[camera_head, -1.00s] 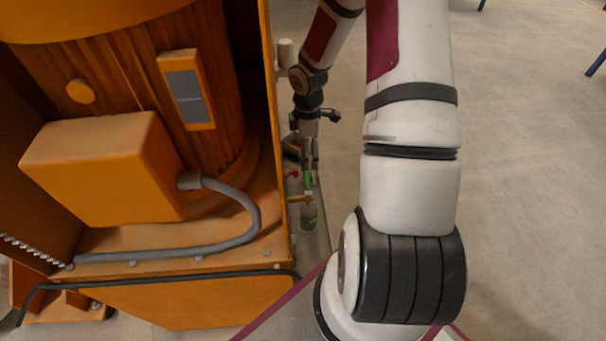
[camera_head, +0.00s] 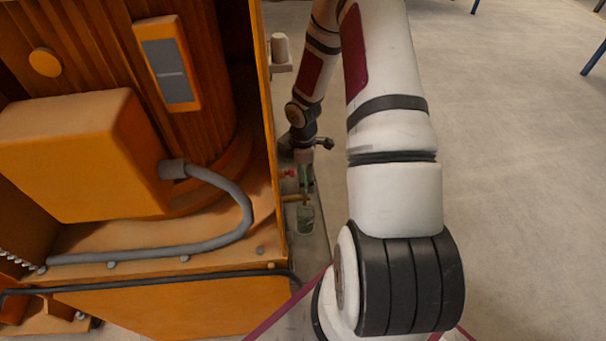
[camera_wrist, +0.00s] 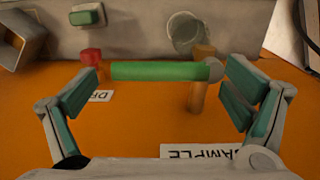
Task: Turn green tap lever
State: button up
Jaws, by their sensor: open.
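The green lever (camera_wrist: 160,71) lies level across the picture in the wrist view. A pale round knob caps its right end, beside the upright brass tap body (camera_wrist: 199,85). My gripper (camera_wrist: 164,72) is open, with one finger near each end of the lever and the lever between them. I cannot tell whether either finger touches it. In the head view my gripper (camera_head: 306,176) is small and low beside the orange machine, above the glass jar (camera_head: 305,218). It mostly hides the lever there.
A red handle (camera_wrist: 91,57) sits left of the green lever. A glass jar (camera_wrist: 186,32) stands behind the tap. The orange machine housing (camera_head: 150,305) stands close on the left of my arm. Open floor (camera_head: 520,180) lies to the right.

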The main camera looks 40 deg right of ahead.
jog(key=c, duration=1.7)
jog(key=shift+s+m, duration=0.1)
jog(key=shift+m, duration=0.2)
jog(key=shift+s+d+m+p, duration=0.35)
jog(key=shift+s+m, duration=0.1)
jog(key=shift+m, duration=0.75)
jog(key=shift+s+d+m+p, duration=0.3)
jog(key=shift+s+m, duration=0.1)
jog(key=shift+m, duration=0.8)
jog(key=shift+s+d+m+p, duration=0.35)
jog(key=shift+s+m, duration=0.1)
jog(key=shift+m, duration=0.75)
